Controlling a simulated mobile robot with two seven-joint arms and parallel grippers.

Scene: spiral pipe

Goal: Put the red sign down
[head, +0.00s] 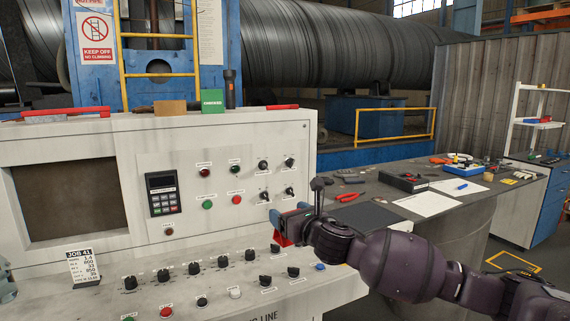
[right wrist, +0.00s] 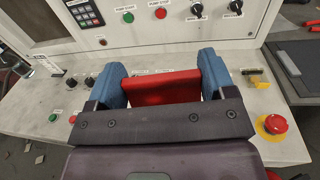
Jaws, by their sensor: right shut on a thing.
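My right gripper (head: 291,222) reaches in from the right over the right end of the control console. It is shut on the red sign (head: 277,238). In the right wrist view, my right gripper (right wrist: 163,76) has one blue finger pad on each side of the red sign (right wrist: 160,88), whose red face shows between them. In the head view most of the sign is hidden behind the gripper. I cannot tell whether its lower edge touches the console.
The console (head: 225,278) carries knobs and buttons below the sign. A red emergency button (right wrist: 276,124) and a yellow switch (right wrist: 256,82) are at the right. A JOB 41 card (head: 83,266) stands at left. A dark workbench (head: 385,192) with papers and tools lies to the right.

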